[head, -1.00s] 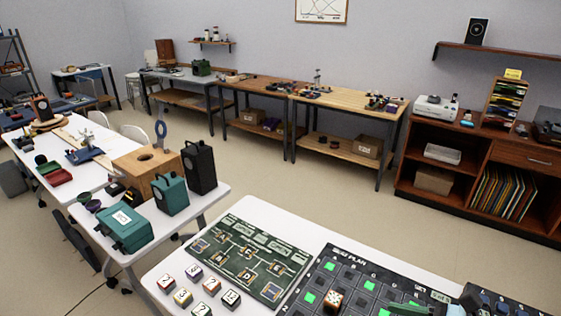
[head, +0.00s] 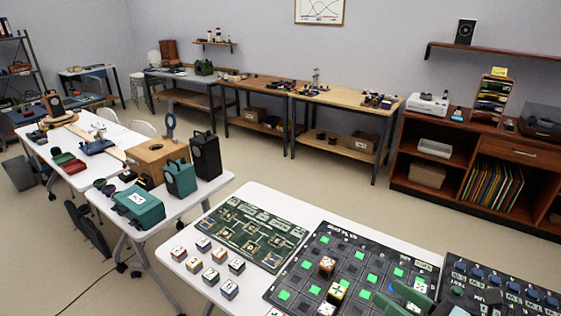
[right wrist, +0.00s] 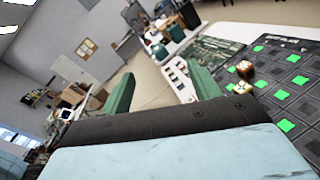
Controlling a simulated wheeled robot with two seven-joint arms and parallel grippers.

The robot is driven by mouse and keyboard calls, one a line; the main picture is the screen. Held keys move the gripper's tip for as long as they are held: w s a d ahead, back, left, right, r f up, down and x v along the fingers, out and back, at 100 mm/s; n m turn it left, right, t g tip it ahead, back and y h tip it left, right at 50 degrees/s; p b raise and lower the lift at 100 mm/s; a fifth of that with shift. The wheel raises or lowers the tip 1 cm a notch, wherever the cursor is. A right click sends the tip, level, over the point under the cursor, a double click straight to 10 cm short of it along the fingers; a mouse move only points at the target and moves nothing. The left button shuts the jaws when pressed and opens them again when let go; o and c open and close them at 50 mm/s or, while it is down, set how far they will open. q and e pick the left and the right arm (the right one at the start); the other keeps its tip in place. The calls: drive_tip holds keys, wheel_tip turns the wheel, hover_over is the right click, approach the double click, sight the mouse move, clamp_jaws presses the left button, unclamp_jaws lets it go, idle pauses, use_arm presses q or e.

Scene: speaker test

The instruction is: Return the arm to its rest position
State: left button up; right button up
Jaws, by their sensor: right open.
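My right gripper (head: 402,299) shows in the head view at the lower right, its green fingers above the dark gridded board (head: 322,240). In the right wrist view its two green fingers (right wrist: 163,90) are spread wide with nothing between them. That view is tilted and shows the gridded board (right wrist: 285,75) at the right, with two dice-like cubes on it. I cannot tell the exact height of the gripper above the board. My left gripper is in neither view.
A green board (head: 245,234) and several lettered cubes (head: 210,276) lie on the white table left of the gridded board. A dark panel with blue knobs (head: 495,278) is at the right. A teal box (head: 138,206) stands on another table.

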drive_tip(key=s+d+f+m+t+h, duration=0.1)
drive_tip(key=d+m+h, duration=0.5)
drive_tip(key=m, duration=0.7)
drive_tip(key=s+d+f+m+t+h, duration=0.1)
drive_tip(key=d+f+m+h, duration=0.15)
drive_tip(key=m+h, duration=0.85)
drive_tip(key=s+a+f+m+g+y, duration=0.3)
drive_tip(key=s+f+m+g, duration=0.2)
drive_tip(key=s+m+g, duration=0.15)
drive_tip(key=s+a+f+m+g+y, duration=0.3)
drive_tip(key=s+a+f+m+g, duration=0.15)
drive_tip(key=s+m, duration=0.3)
wheel_tip(320, 180, down, 25)
drive_tip(key=s+n+g+b, duration=0.1)
drive_tip(key=s+g+b, duration=0.1)
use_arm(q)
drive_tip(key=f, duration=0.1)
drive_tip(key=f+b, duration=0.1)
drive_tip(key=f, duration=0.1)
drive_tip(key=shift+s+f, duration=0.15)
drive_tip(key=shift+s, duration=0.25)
use_arm(e)
drive_tip(key=s+d+f+g, duration=0.1)
drive_tip(key=s+d+f, duration=0.2)
drive_tip(key=s+f, duration=1.3)
wheel_tip(320, 180, down, 2)
drive_tip(key=shift+s+d+f, duration=0.2)
drive_tip(key=shift+f, duration=0.05)
